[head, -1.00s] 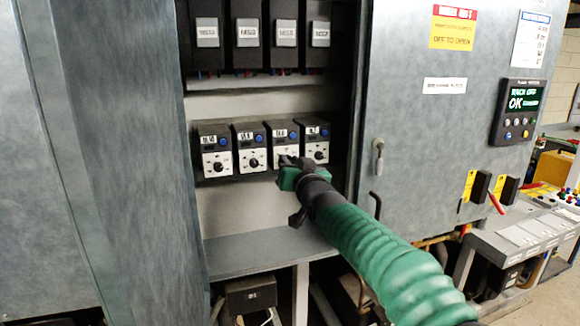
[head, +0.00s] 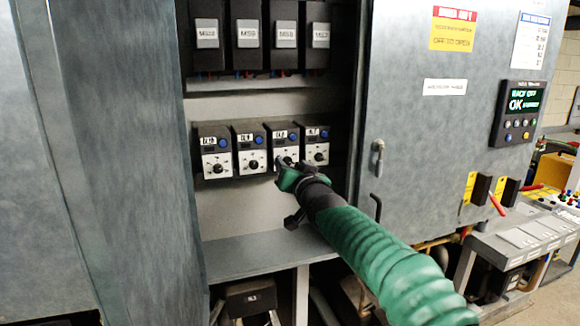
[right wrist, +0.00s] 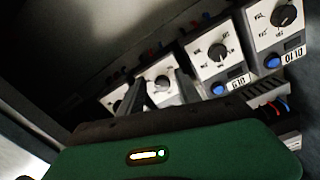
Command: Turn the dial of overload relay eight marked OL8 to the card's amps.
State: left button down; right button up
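Overload relay OL8 (head: 283,136) is third from the left in a row of grey relays with white dial faces and blue buttons. Its black dial (right wrist: 162,84) shows in the right wrist view between my fingers. My right gripper (head: 286,163) is at the lower front of OL8 in the head view and hides part of its face. Its two fingers (right wrist: 162,84) are apart, one on each side of the dial; I cannot tell whether they touch it. A white sheet (head: 531,38) with lines of text hangs at the upper right, too small to read. My left gripper is not in view.
Relays OL9 (head: 249,138) and OL10 (head: 213,140) stand close on the left, OL7 (head: 316,135) close on the right. A shelf (head: 262,257) lies below. The cabinet door (head: 410,140) with a handle and a display (head: 519,112) stands on the right.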

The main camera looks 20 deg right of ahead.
jog(key=shift+r, duration=0.15)
jog(key=shift+s+d, duration=0.1)
jog(key=shift+s, duration=0.1)
jog(key=s, duration=1.6)
jog(key=shift+s, duration=0.2)
jog(key=shift+w, duration=0.15)
